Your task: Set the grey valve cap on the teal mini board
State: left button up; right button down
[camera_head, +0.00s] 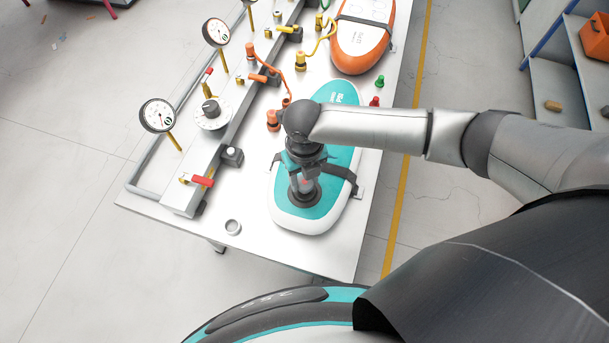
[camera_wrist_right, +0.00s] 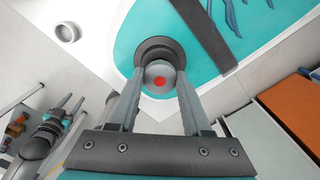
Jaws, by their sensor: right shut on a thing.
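The teal mini board (camera_head: 325,190) lies on the white table, teal on top with a white rim and dark straps. My right gripper (camera_head: 304,185) points down over its near end. It is shut on a grey round piece with a red dot (camera_wrist_right: 160,76), which looks like the grey valve cap. A dark ring (camera_wrist_right: 147,47) on the board shows around and behind this piece in the right wrist view. I cannot tell whether the piece touches the ring or is a little above it. My left gripper does not show in the head view.
A small grey open ring (camera_head: 233,227) stands on the table left of the board. A metal rail with gauges (camera_head: 157,115) and red and orange fittings runs along the left. An orange board (camera_head: 362,38) lies farther back. Green and red knobs (camera_head: 374,101) stand near the right edge.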

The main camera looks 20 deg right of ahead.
aim_at(305, 182)
jog(key=shift+f+b, duration=0.45)
jog(key=shift+f, duration=0.25)
jog(key=shift+c, duration=1.3)
grip_release()
jog(key=shift+r, duration=0.1)
notch_tip(305, 182, up, 15)
jog(key=shift+p, duration=0.3)
jog(key=shift+s, duration=0.1)
